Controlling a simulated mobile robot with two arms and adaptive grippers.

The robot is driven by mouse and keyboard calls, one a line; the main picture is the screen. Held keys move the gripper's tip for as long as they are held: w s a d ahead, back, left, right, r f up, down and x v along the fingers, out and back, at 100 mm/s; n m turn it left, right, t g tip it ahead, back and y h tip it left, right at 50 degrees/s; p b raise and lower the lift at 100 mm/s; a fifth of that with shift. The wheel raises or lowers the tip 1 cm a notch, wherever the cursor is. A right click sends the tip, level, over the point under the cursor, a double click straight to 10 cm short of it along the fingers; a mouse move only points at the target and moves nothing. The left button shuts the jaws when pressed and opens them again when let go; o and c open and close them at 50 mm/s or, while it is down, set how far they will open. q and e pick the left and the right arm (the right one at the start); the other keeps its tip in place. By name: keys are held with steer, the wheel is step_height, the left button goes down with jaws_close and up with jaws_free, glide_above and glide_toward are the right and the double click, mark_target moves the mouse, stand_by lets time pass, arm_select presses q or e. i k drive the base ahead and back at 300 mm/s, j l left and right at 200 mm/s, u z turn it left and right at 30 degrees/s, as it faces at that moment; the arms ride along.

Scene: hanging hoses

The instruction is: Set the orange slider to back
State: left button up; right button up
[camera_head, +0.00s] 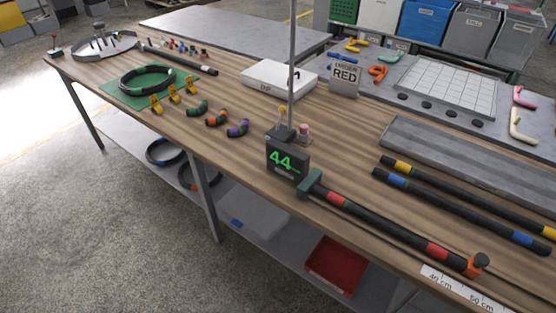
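The orange slider (474,267) appears as a small orange block with a dark knob (482,260) on top. It sits at the right end of a black hose with red bands (390,233), near the front edge of the table. The hose's left end meets a green block (309,183) beside a dark display reading 44 (287,160). A white ruler (462,291) marked 40 cm and 50 cm lies just in front of the slider. I cannot tell whether the slider touches the hose end. Neither of my grippers is in view.
Two black banded hoses (462,210) and a grey metal channel (470,165) lie behind the slider. A thin pole (292,65) rises behind the display. A red bin (336,265) sits on the lower shelf.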

mark_target(481, 259)
steer(key=z, duration=1.65)
steer(key=k+l+z, duration=0.15)
steer(key=l, duration=0.15)
steer(key=i+j, duration=0.35)
steer(key=j, duration=0.15)
